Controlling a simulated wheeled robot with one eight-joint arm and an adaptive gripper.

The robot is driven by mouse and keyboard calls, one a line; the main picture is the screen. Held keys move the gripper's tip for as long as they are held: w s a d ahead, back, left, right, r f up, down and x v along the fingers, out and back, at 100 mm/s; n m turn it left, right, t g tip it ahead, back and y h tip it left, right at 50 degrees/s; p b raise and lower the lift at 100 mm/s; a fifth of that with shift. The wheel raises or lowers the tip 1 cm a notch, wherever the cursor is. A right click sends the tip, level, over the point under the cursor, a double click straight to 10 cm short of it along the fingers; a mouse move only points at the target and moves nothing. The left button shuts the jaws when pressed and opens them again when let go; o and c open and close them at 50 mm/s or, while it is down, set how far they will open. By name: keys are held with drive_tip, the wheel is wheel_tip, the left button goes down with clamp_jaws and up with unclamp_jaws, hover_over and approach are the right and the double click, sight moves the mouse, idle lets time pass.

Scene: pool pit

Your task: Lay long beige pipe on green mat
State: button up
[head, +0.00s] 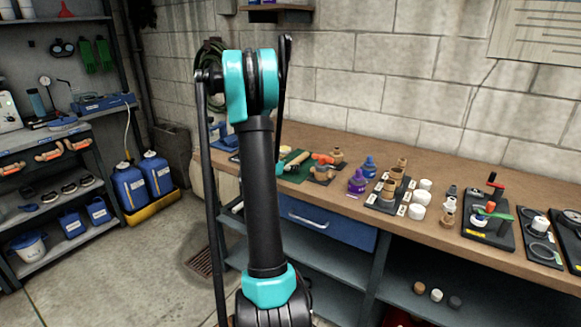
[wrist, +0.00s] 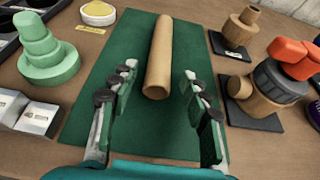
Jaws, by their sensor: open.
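The long beige pipe (wrist: 160,55) lies lengthwise on the green mat (wrist: 88,120) in the wrist view, its near round end toward me. My gripper (wrist: 157,88) is open, with one finger on each side of the pipe's near end. I see a gap between the fingers and the pipe, and cannot tell the height of the fingertips over the mat. In the head view the mat (head: 292,160) is small on the workbench, with the pipe (head: 297,161) on it, partly behind my arm.
Left of the mat are a stacked green fitting (wrist: 45,50), small grey boxes (wrist: 30,112) and a yellow round item (wrist: 98,12). To the right are a beige fitting (wrist: 240,30) and a fitting with an orange handle (wrist: 275,80) on dark plates. The workbench (head: 390,225) carries several more fittings along the wall.

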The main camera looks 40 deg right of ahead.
drive_tip(key=v, duration=1)
drive_tip(key=shift+d, duration=0.1)
drive_tip(key=shift+s+a, duration=0.1)
drive_tip(key=shift+a, duration=0.2)
drive_tip(key=s+a+f+m+y, duration=0.3)
drive_tip(key=s+a+m, duration=0.4)
drive_tip(key=a, duration=0.4)
drive_tip(key=s+a+f+m+y, duration=0.3)
drive_tip(key=s+a+m+y, duration=0.2)
drive_tip(key=s+a+m, duration=0.3)
drive_tip(key=s+a+f+m+g+y, duration=0.1)
drive_tip(key=s+a+f+m+y, duration=0.3)
drive_tip(key=a, duration=1)
drive_tip(key=s+m, duration=0.3)
drive_tip(key=s, duration=0.2)
drive_tip(key=shift+y, duration=0.3)
